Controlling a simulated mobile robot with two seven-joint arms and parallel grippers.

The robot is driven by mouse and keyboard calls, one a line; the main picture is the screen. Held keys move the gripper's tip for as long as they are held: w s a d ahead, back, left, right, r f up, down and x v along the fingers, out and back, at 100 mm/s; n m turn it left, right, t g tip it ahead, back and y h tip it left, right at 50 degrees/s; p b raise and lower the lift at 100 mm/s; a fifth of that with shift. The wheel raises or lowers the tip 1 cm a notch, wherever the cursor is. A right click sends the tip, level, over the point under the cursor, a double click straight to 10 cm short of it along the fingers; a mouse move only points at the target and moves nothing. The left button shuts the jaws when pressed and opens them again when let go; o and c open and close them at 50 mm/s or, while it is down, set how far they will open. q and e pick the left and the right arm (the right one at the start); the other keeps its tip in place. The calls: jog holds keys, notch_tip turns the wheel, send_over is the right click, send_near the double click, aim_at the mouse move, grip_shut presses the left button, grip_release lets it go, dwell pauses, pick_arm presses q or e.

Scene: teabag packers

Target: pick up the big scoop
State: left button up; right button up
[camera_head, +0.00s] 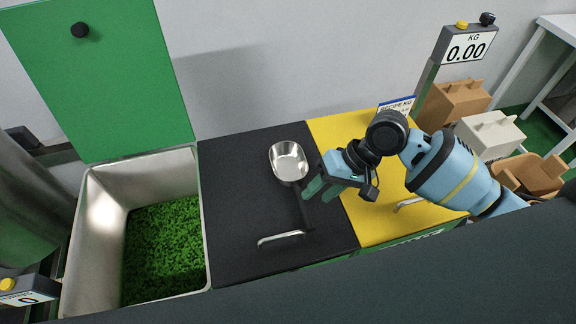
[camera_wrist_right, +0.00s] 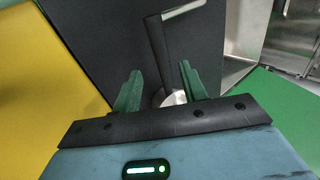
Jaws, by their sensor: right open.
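The big scoop has a shiny metal bowl (camera_head: 288,163) and a dark handle (camera_head: 302,212). It lies on the black worktop (camera_head: 235,190), with the bowl toward the back and the handle toward the front. My right gripper (camera_head: 320,189) is open, just right of the scoop where bowl and handle meet. In the right wrist view, the dark handle (camera_wrist_right: 158,48) runs between the open green fingers of my right gripper (camera_wrist_right: 160,86). Part of the bowl (camera_wrist_right: 175,98) shows there. I cannot tell whether the fingers touch the scoop. My left gripper is not in view.
A metal bin (camera_head: 104,225) of green leaves stands at left below a raised green panel (camera_head: 110,75). A yellow worktop (camera_head: 340,135) adjoins at right. A silver bar handle (camera_head: 280,238) lies near the black worktop's front. A scale display (camera_head: 466,48) and cartons (camera_head: 463,97) stand at back right.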

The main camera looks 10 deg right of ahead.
aim_at(306, 204)
jog(key=shift+x, duration=3.35)
jog(key=shift+w+a+r, duration=0.1)
jog(key=shift+w+r, duration=0.05)
grip_shut()
